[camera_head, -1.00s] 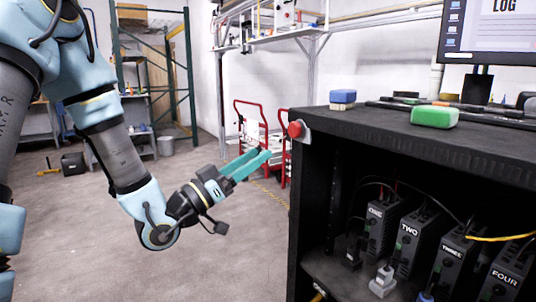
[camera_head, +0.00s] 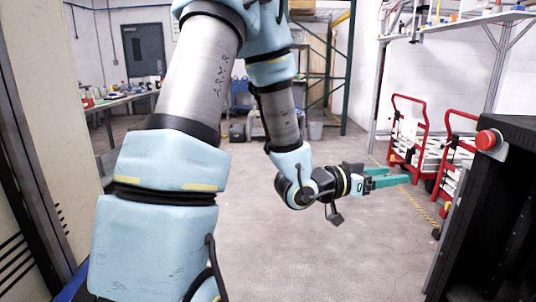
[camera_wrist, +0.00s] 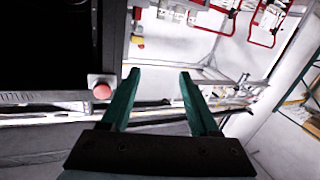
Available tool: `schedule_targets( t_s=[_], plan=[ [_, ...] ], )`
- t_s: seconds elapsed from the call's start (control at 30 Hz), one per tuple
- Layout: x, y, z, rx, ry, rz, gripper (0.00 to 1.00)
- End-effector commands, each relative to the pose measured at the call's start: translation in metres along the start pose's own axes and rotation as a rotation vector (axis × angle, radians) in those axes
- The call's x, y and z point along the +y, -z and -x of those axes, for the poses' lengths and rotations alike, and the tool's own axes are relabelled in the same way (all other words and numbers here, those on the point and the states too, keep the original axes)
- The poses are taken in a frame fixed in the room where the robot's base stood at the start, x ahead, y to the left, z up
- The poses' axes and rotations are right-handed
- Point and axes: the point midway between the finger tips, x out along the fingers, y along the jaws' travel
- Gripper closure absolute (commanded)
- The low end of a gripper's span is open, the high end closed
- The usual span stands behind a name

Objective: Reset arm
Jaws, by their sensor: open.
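My gripper (camera_head: 392,178) is in the middle right of the head view, with its green fingers pointing right. In the wrist view, the two green fingers (camera_wrist: 160,85) stand apart with nothing between them, so it is open and empty. My arm is folded, with the forearm hanging down and the wrist bent out to the right. The gripper is in free air, short of the black cabinet (camera_head: 510,215) at the right edge. The gripper touches nothing that I can see.
A red button (camera_head: 486,140) sits on the cabinet's corner; it also shows in the wrist view (camera_wrist: 102,91). Red hand trucks (camera_head: 425,140) stand behind the gripper. A pale panel (camera_head: 50,110) is close on the left. The concrete floor (camera_head: 330,260) below the gripper is clear.

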Motion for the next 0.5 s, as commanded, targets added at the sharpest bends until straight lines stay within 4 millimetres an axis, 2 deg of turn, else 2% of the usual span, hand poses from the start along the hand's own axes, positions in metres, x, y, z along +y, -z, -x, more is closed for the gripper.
schedule_targets(
  t_s=[0.03, 0.17, 0.2, 0.27, 0.3, 0.37, 0.4, 0.5],
  plan=[
    [-0.025, -0.003, 0.011, -0.089, 0.090, -0.020, 0.39],
    [-0.086, -0.026, 0.055, -0.335, 0.324, -0.020, 0.39],
    [-0.102, -0.031, 0.073, -0.407, 0.395, -0.006, 0.39],
    [-0.121, -0.038, 0.103, -0.512, 0.497, 0.027, 0.39],
    [-0.131, -0.042, 0.125, -0.579, 0.563, 0.058, 0.39],
    [-0.142, -0.047, 0.160, -0.676, 0.657, 0.114, 0.39],
    [-0.146, -0.050, 0.183, -0.738, 0.716, 0.160, 0.39],
    [-0.143, -0.053, 0.240, -0.877, 0.843, 0.301, 0.39]
  ],
)
